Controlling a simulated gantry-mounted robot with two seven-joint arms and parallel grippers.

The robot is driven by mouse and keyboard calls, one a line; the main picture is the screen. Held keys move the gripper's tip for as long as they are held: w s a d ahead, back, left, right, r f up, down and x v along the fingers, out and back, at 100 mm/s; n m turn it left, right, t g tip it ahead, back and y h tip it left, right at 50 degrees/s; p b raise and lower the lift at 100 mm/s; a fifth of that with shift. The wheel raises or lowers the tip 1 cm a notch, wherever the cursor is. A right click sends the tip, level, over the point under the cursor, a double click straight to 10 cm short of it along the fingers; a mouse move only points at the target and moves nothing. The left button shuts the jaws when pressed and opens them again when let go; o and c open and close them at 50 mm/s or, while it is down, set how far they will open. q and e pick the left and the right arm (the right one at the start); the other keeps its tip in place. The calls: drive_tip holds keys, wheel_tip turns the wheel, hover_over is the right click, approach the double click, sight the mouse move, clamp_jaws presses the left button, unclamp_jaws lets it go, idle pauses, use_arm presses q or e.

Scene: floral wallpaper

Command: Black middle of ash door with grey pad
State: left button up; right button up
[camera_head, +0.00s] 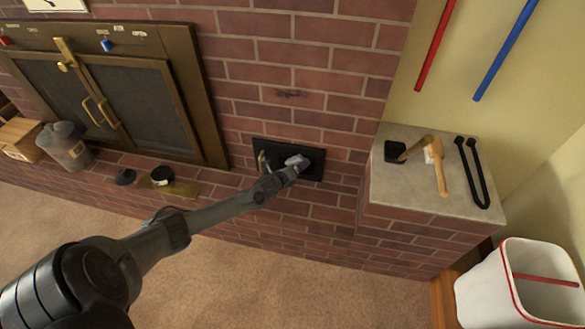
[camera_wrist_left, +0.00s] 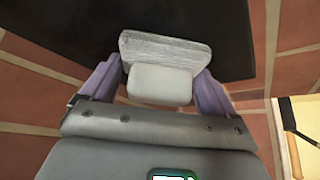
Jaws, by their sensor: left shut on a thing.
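The ash door (camera_head: 314,166) is a small black plate set in the brick wall, with a brass handle (camera_head: 262,161) at its left end. My left gripper (camera_head: 289,170) reaches up to the right of its middle, shut on the grey pad (camera_head: 297,161). In the left wrist view, the pad's pale block (camera_wrist_left: 160,85) sits between the purple fingers, with its streaked grey face (camera_wrist_left: 165,50) against the black door (camera_wrist_left: 225,35). I cannot tell whether the pad touches the door. My right gripper is not in view.
A brass-framed stove (camera_head: 190,80) is at the left. A stone-topped block (camera_head: 415,190) with tools stands at right, beside a white bin (camera_head: 490,290).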

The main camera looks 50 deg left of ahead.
use_arm(q)
drive_tip(key=shift+w+d+b, duration=0.35)
drive_tip(key=shift+w+d, duration=1.25)
drive_tip(key=shift+d, duration=0.25)
drive_tip(key=shift+w+d, duration=0.85)
drive_tip(key=shift+d, duration=0.15)
drive_tip(key=shift+r, duration=0.1)
drive_tip(key=shift+s+d+r+p, duration=0.1)
drive_tip(key=shift+s+d+p, duration=0.1)
drive_tip(key=shift+p, duration=0.1)
drive_tip(key=p, duration=0.4)
approach(319, 167)
drive_tip(key=shift+w+d+f, duration=0.2)
drive_tip(key=shift+d+f, duration=0.35)
drive_tip(key=shift+w+d+f, duration=0.2)
drive_tip(key=shift+d+f, duration=0.3)
drive_tip(key=shift+d, duration=0.05)
